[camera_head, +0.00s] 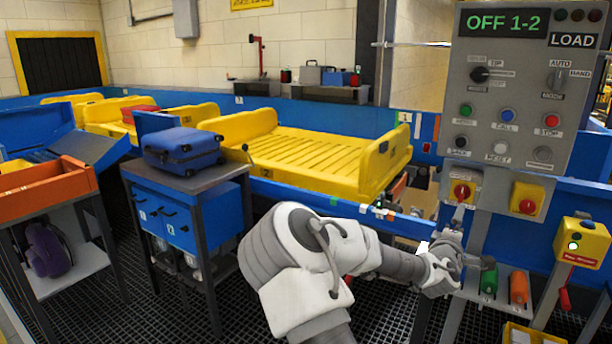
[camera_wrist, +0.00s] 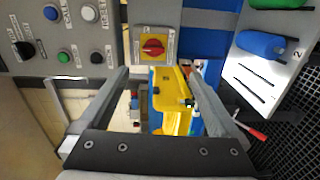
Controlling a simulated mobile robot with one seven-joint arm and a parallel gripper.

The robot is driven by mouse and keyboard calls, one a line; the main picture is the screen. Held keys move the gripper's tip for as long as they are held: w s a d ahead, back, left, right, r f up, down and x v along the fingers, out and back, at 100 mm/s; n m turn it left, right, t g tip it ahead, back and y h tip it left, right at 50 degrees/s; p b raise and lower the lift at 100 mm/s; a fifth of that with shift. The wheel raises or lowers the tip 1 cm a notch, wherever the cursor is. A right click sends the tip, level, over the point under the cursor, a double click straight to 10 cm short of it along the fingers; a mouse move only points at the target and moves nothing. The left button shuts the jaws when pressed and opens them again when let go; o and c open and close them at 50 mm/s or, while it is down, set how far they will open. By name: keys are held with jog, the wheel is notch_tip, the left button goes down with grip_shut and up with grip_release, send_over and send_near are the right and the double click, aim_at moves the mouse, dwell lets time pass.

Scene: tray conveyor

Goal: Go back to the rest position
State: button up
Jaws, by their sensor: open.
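My gripper (camera_head: 470,242) is at the right of the head view, on my outstretched arm, just below the grey control panel (camera_head: 520,85). In the wrist view my gripper (camera_wrist: 158,75) has its two fingers spread apart with nothing between them. A red rotary switch on a yellow plate (camera_wrist: 153,46) shows beyond the gap between the fingertips, apart from them. In the head view the left red switch (camera_head: 461,191) under the panel is just above my gripper. The panel display (camera_head: 506,23) reads OFF 1-2, with a LOAD label below it.
A yellow tray (camera_head: 388,160) lies on the blue conveyor behind my arm. A blue suitcase (camera_head: 182,150) rests on a stand at left. A yellow box with a light (camera_head: 582,241) is at right. Green (camera_head: 489,280) and orange (camera_head: 519,288) cylinders sit on a shelf below the panel.

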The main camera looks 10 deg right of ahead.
jog(key=s+a+f+m+g+y, duration=0.5)
jog(key=s+a+f+m+g, duration=0.15)
jog(key=s+m, duration=0.25)
jog(key=s+a+r+m+y, duration=0.1)
jog(key=s+a+r+y, duration=0.25)
jog(key=s+a, duration=0.45)
jog(key=s+a+r+y, duration=0.3)
jog(key=s+a+r, duration=0.25)
jog(key=a, duration=0.55)
jog(key=s+a+r+g, duration=0.15)
jog(key=s+a, duration=0.25)
jog(key=s, duration=0.8)
notch_tip(320, 180, up, 13)
jog(key=p, duration=1.2)
jog(key=shift+w+p, duration=0.3)
jog(key=shift+p, duration=0.05)
